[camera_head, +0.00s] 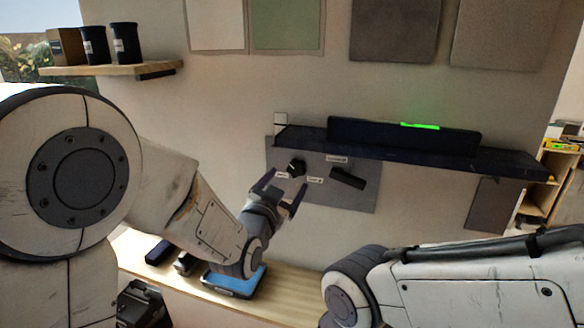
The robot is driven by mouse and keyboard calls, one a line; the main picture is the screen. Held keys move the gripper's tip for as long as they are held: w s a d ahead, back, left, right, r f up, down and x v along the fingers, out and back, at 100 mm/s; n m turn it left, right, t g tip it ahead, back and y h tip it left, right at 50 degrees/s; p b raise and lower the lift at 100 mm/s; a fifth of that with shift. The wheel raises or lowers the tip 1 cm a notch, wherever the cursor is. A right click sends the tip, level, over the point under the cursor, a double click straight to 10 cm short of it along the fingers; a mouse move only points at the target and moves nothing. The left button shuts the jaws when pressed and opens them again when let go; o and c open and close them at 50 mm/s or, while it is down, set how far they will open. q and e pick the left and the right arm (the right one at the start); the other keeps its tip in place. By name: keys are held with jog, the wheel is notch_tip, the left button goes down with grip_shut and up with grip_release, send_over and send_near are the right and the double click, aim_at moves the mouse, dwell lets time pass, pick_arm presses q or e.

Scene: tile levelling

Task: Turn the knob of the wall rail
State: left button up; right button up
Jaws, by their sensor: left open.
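The wall rail (512,163) is a long dark ledge on the wall, carrying a dark level with a glowing green strip (420,125). Below it a grey panel (345,198) holds a small black knob (296,167) on the left and a dark bar-shaped handle (347,179) on the right, with small white labels nearby. My left gripper (282,188) is open, its two dark fingers pointing up at the panel just below the knob. Whether the fingers touch the knob I cannot tell. My right arm reaches in from the lower right; its gripper is not visible.
A wooden shelf (112,69) with dark canisters is at the upper left. Tile samples (393,30) hang above the rail. A wooden bench (262,301) below carries a blue-topped device (234,281) and dark tools. A shelving unit (552,185) stands at the far right.

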aim_at(295, 171)
pick_arm(q)
jog(key=p+x, duration=0.1)
jog(key=x, duration=0.3)
jog(key=shift+r+p, duration=0.1)
jog(key=shift+p, duration=0.2)
jog(key=shift+w+d, duration=0.2)
jog(key=shift+w, duration=0.35)
grip_shut()
jog(key=n+b, duration=0.1)
jog(key=b, duration=0.1)
jog(key=n+b, duration=0.2)
jog(key=b, duration=0.1)
jog(key=shift+f, duration=0.4)
jog(key=shift+r+n+b, duration=0.25)
jog(key=shift+n+b, duration=0.3)
jog(key=shift+n, duration=0.35)
grip_release()
